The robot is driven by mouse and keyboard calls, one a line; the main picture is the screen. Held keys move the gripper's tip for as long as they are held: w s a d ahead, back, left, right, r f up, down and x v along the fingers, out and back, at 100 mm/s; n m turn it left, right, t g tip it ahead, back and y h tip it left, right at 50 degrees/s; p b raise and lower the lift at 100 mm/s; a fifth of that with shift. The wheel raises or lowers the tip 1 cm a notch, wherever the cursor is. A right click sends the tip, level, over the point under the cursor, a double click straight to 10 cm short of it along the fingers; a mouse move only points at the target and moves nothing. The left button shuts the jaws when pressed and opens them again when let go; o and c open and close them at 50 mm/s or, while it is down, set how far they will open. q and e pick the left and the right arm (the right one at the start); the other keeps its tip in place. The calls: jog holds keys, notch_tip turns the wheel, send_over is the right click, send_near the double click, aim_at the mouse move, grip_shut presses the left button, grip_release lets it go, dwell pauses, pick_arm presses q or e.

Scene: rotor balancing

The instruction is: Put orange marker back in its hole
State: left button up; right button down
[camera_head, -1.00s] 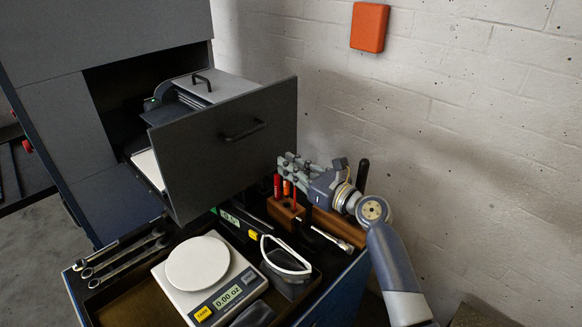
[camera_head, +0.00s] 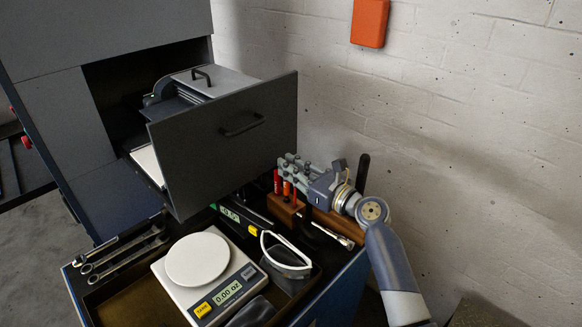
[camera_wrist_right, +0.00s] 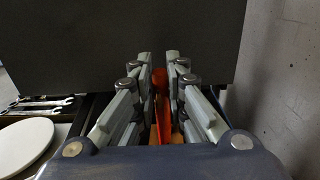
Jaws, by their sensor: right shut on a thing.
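The orange marker (camera_head: 286,188) stands upright at the wooden block (camera_head: 287,214), between red pens (camera_head: 277,182). My right gripper (camera_head: 286,162) is at its top, reaching in from the right, above the block. In the right wrist view the gripper (camera_wrist_right: 159,60) is shut on the orange marker (camera_wrist_right: 158,110), which runs down between the fingers. The marker's lower end is at the block, but I cannot tell how deep it sits in a hole. My left gripper is not in view.
An open grey drawer (camera_head: 225,140) stands just left of the gripper. A scale (camera_head: 205,285), safety glasses (camera_head: 287,262) and wrenches (camera_head: 120,255) lie on the cart top. A dark upright handle (camera_head: 363,172) stands behind my wrist, near the white wall (camera_head: 470,150).

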jog(key=shift+f+b, duration=0.9)
jog(key=shift+f, duration=0.6)
jog(key=shift+f, duration=0.15)
jog(key=c, duration=1.5)
grip_release()
jog(key=shift+c, duration=0.2)
jog(key=shift+s+d, duration=0.1)
jog(key=v, duration=1.1)
jog(key=shift+s+d, duration=0.25)
jog(key=shift+s, duration=0.05)
